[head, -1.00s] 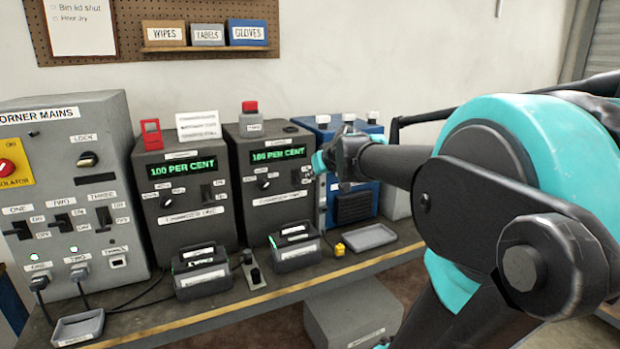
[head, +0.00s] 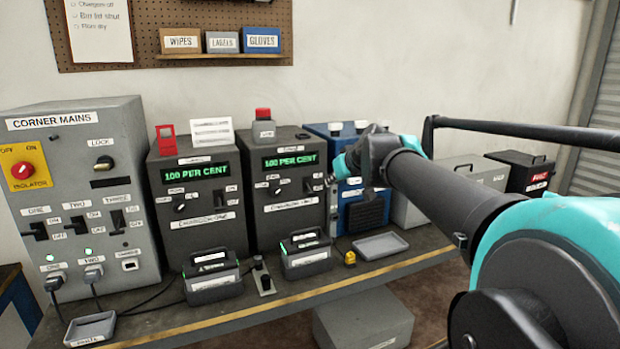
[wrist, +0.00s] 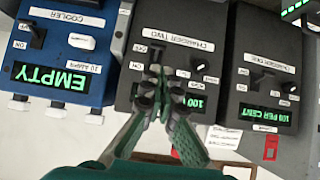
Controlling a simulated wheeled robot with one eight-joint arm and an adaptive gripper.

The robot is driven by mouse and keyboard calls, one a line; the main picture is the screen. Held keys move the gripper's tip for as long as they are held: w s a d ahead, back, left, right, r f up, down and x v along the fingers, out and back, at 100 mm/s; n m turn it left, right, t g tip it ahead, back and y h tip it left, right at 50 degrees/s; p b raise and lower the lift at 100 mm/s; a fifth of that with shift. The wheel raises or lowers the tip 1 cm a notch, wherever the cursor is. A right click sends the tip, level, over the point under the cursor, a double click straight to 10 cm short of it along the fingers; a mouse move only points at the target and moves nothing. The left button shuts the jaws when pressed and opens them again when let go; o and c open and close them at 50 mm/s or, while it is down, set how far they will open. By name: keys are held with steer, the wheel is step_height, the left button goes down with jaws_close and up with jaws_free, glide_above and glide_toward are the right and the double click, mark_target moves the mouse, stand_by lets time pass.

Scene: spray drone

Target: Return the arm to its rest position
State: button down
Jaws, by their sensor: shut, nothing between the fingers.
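My black and teal arm (head: 440,185) reaches in from the right in the head view and extends toward the bench's back row. My gripper (wrist: 160,75) shows in the wrist view with its fingers together and nothing between them. In that view it lies over the front of charger two (wrist: 178,45), which also stands in the head view (head: 280,220). I cannot tell how far the fingertips are from it. In the head view the fingers are mostly hidden behind the wrist.
The grey corner mains box (head: 75,180), charger one (head: 195,225) and the blue cooler (head: 335,145) line the bench. Two battery packs (head: 213,275) (head: 305,255), a yellow item (head: 350,258) and a grey tray (head: 380,246) lie in front. A red-labelled black box (head: 528,172) stands far right.

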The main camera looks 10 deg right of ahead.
steer(key=s+f+m+g+h, duration=0.1)
steer(key=s+f+g, duration=0.1)
steer(key=s+f, duration=0.4)
steer(key=s+f+m+g, duration=0.1)
steer(key=s+f, duration=0.6)
steer(key=f, duration=0.7)
steer(key=s+f+g+h, duration=0.1)
steer(key=s+f+g, duration=0.2)
steer(key=s+f, duration=0.4)
step_height(320, 180, down, 4)
steer(key=shift+a+m+h, duration=0.2)
steer(key=shift+m+h, duration=0.1)
steer(key=shift+m, duration=0.1)
steer(key=shift+s+d, duration=0.1)
steer(key=shift+d, duration=0.05)
